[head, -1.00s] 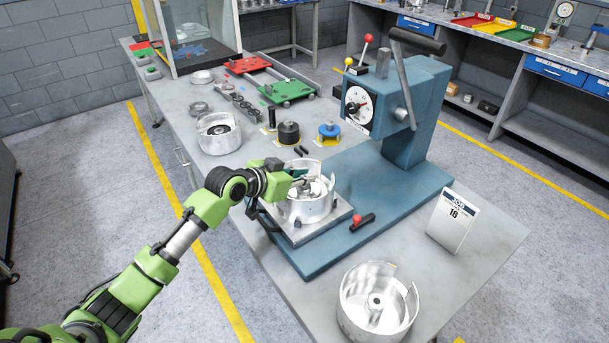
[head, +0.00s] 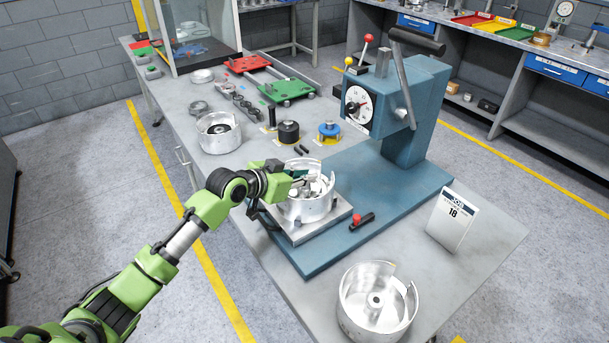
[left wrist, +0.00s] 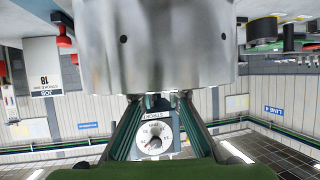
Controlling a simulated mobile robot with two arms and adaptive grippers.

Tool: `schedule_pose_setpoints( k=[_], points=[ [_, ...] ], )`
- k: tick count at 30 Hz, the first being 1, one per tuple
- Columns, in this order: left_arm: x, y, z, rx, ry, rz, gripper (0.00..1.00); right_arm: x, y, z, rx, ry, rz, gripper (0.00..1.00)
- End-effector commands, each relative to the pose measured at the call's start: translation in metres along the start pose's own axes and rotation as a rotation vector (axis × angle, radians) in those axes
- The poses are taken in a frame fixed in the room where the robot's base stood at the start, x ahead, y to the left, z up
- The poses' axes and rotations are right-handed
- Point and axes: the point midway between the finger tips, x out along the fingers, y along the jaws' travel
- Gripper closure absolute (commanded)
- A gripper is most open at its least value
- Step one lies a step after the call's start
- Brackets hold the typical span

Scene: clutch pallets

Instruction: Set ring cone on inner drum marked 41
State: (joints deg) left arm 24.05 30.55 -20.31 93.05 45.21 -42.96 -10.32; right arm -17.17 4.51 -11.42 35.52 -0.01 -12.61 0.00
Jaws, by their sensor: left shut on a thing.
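A silver drum (head: 303,210) with a notched wall stands upright on the plate of the blue press. My left gripper (head: 303,179) reaches over its rim, shut on a metal part (head: 318,187) in the drum's mouth. The part is mostly hidden, so I cannot tell for sure that it is the ring cone. In the left wrist view, which is upside down, the drum's bare outer wall (left wrist: 155,45) fills the top, and the gripper's fingertips (left wrist: 163,99) pass behind its edge. I can read no 41 on any drum. My right gripper is not in view.
A similar drum (head: 350,305) with a central hub stands at the front. Another drum (head: 218,138) holds a dark ring. The blue press (head: 408,140) and a card reading 18 (head: 453,220) stand to the right.

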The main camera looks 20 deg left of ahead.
Motion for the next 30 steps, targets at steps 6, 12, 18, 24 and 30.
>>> schedule_pose_setpoints(
  k=[6, 12, 18, 24, 30],
  points=[
    [0.0002, 0.0000, 0.0010, 0.000, -0.002, 0.000, 0.81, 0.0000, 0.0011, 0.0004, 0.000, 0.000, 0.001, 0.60],
    [0.0002, 0.0000, 0.0010, 0.000, -0.002, 0.000, 0.67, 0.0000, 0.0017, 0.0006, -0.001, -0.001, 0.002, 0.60],
    [0.0002, 0.0001, 0.0011, 0.000, -0.002, 0.000, 0.67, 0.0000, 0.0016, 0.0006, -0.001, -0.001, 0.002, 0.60],
    [0.0002, 0.0001, 0.0009, 0.000, -0.002, 0.000, 0.67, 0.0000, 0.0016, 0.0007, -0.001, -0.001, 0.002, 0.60],
    [-0.0020, -0.0001, -0.0036, 0.000, -0.001, 0.000, 0.67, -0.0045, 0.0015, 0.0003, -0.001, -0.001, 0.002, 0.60]
  ],
)
